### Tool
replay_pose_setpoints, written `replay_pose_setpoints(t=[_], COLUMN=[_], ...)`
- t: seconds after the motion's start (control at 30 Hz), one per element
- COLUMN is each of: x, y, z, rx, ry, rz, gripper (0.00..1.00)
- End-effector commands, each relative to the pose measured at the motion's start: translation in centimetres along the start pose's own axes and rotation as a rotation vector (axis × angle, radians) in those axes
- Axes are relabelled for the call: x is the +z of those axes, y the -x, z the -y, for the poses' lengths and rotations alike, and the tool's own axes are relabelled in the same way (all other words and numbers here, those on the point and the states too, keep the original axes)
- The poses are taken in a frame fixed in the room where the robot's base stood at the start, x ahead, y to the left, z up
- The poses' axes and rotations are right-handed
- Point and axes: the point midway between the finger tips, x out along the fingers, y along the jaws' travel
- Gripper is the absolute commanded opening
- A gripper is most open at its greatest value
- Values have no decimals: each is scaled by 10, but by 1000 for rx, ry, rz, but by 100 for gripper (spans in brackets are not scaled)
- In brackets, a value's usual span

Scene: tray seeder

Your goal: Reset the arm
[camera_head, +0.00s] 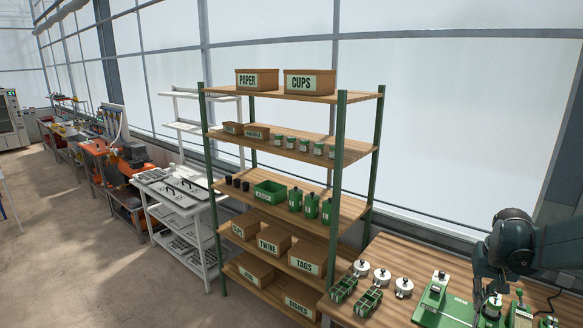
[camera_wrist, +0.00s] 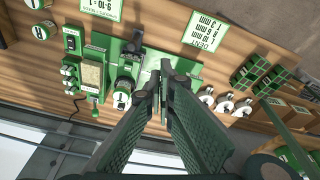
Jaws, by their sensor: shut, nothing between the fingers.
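My gripper (camera_wrist: 160,88) is shut and empty in the wrist view, its two long dark fingers meeting at the tips. Beyond the tips lies a green machine (camera_wrist: 128,82) with a dark round part, on the wooden bench. In the head view my dark arm comes in from the right edge and bends down over the bench. My gripper (camera_head: 480,292) hangs there above the green machine base (camera_head: 434,296), partly hidden by nearby parts. The gap between fingertips and machine is hard to judge.
Green cell trays (camera_head: 343,289) and white lidded discs (camera_head: 382,275) sit left of the machine on the wooden bench (camera_head: 400,252). Green-and-black control boxes (camera_wrist: 70,72) stand on its other side. A green-posted shelf (camera_head: 341,160) with boxes and bottles stands close by. Open floor lies left.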

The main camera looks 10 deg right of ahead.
Motion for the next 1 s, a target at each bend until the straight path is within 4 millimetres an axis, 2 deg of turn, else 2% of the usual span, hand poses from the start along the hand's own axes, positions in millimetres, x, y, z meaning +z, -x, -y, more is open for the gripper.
replay_pose_setpoints(t=[0.43,1.0], x=[-20,-18], y=[-40,-100], z=[-82,-191], rx=[10,11], ry=[-83,-188], rz=[68,152], gripper=[0,0])
